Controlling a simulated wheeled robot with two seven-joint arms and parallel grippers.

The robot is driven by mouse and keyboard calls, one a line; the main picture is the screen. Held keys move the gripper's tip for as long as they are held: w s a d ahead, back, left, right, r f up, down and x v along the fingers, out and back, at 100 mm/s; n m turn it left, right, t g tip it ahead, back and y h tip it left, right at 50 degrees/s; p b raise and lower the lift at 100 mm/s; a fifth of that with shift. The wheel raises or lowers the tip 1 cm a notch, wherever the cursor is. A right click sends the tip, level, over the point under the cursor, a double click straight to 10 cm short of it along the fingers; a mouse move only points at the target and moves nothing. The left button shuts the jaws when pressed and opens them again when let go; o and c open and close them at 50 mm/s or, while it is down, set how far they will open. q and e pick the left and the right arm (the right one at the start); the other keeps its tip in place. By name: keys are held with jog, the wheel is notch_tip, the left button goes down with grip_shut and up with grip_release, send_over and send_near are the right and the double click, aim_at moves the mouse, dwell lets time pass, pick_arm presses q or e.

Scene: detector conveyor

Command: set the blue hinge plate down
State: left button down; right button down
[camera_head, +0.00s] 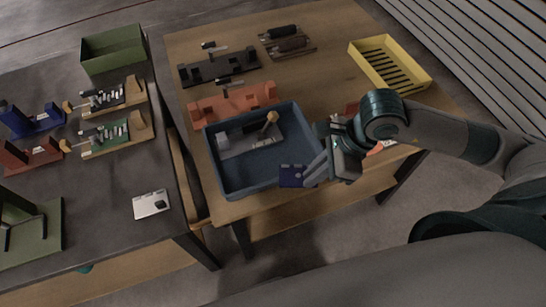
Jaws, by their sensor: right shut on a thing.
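The blue hinge plate (291,176) is a small dark blue piece held at the tips of my right gripper (305,176). My right gripper is shut on it, over the front right part of the blue tray (226,181). I cannot tell how high the plate is above the tray. The tray stands on the wooden table and holds a grey plate with a wooden-knobbed lever (262,133) near its back. My right arm comes in from the right and hides the table beside the tray. My left gripper is not in view.
An orange fixture (232,104) stands right behind the tray, with a black fixture (215,69) farther back. A yellow slotted tray (389,63) is at the back right. The dark table at left holds several fixtures, a green bin (112,50) and a white card (152,204).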

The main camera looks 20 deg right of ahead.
aim_at(297, 174)
jog(key=shift+w+a+f+b, duration=0.2)
jog(key=shift+w+f+b, duration=0.3)
jog(key=shift+b, duration=0.45)
jog(key=shift+w+a+f+b, duration=0.15)
jog(key=shift+w+f+b, duration=0.3)
jog(key=shift+b, duration=0.45)
jog(key=shift+w+a+r+p, duration=0.15)
jog(key=shift+w+a+p, duration=0.05)
jog(key=shift+w+p, duration=0.45)
jog(key=w+f+p, duration=0.1)
jog(key=w, duration=0.1)
jog(key=w+a+f+p, duration=0.1)
jog(key=w+f, duration=0.1)
jog(key=w, duration=0.1)
jog(key=w+a+f+p, duration=0.1)
jog(key=w+f, duration=0.1)
jog(key=shift+w+a, duration=0.25)
jog(key=shift+f, duration=0.1)
jog(key=shift+f+p, duration=1.05)
jog(key=shift+f, duration=0.95)
